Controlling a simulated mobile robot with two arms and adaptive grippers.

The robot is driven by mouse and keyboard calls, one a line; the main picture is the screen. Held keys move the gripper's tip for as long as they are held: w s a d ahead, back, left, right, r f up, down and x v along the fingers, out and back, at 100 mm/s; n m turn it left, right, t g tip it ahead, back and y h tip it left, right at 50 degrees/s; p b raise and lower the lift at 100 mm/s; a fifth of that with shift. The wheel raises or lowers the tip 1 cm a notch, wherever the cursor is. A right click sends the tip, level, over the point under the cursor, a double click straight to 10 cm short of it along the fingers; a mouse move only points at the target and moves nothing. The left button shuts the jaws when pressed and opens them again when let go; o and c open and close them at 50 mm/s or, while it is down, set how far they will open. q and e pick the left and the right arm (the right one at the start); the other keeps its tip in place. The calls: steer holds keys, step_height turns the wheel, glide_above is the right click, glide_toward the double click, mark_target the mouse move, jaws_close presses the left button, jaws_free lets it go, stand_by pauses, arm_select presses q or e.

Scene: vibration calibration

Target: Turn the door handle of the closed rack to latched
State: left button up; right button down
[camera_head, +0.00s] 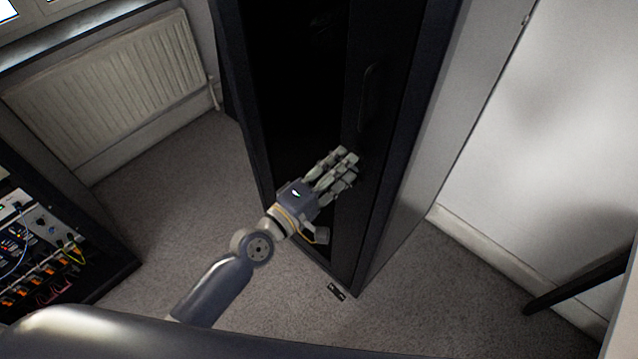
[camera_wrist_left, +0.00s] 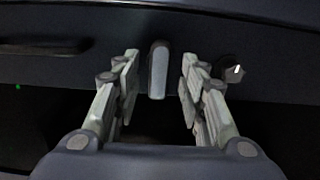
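The closed rack (camera_head: 300,90) is a tall black cabinet standing upright in the middle of the head view. Its door handle (camera_wrist_left: 158,72), a short grey lever, shows in the left wrist view, between my two fingers. In the head view my gripper hides the handle. My left gripper (camera_head: 345,165) reaches the front of the door from the lower left. In the left wrist view its fingers (camera_wrist_left: 159,92) are open on either side of the handle, with a visible gap on both sides. My right gripper is in neither view.
A long dark grip (camera_head: 368,92) runs along the door above my fingers. A small round knob (camera_wrist_left: 232,69) sits beside the handle. An open rack with cables (camera_head: 45,250) stands at left, a radiator (camera_head: 110,85) behind it. Carpet (camera_head: 180,180) between is clear.

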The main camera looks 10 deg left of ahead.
arm_select(q)
steer(key=v, duration=0.9)
steer(key=shift+w, duration=0.1)
steer(key=s+a+f+m+g+y, duration=0.2)
steer(key=a+f, duration=0.2)
steer(key=f, duration=0.7)
steer(key=s+a+f+m+g+y, duration=0.1)
steer(key=a+f+m+y, duration=0.2)
steer(key=f, duration=0.9)
steer(key=s+a+f+m+g+y, duration=0.15)
steer(key=a+f, duration=0.35)
steer(key=f, duration=0.6)
steer(key=s+a+f+m+g+y, duration=0.1)
steer(key=s+a+f+m+g, duration=0.1)
steer(key=s+f, duration=0.5)
steer(key=s+a+f+m+g+y, duration=0.1)
steer(key=s+a+f+g+y, duration=0.15)
steer(key=s+f, duration=0.35)
steer(key=s+f+m+g, duration=0.2)
steer(key=s+f, duration=0.1)
steer(key=s, duration=0.6)
steer(key=s+f+m+g, duration=0.2)
steer(key=s+f, duration=0.2)
steer(key=s, duration=0.5)
steer(key=shift+s+a+g+y, duration=0.15)
steer(key=shift+s+g+y, duration=0.05)
steer(key=shift+g+y, duration=0.1)
steer(key=shift+f, duration=0.15)
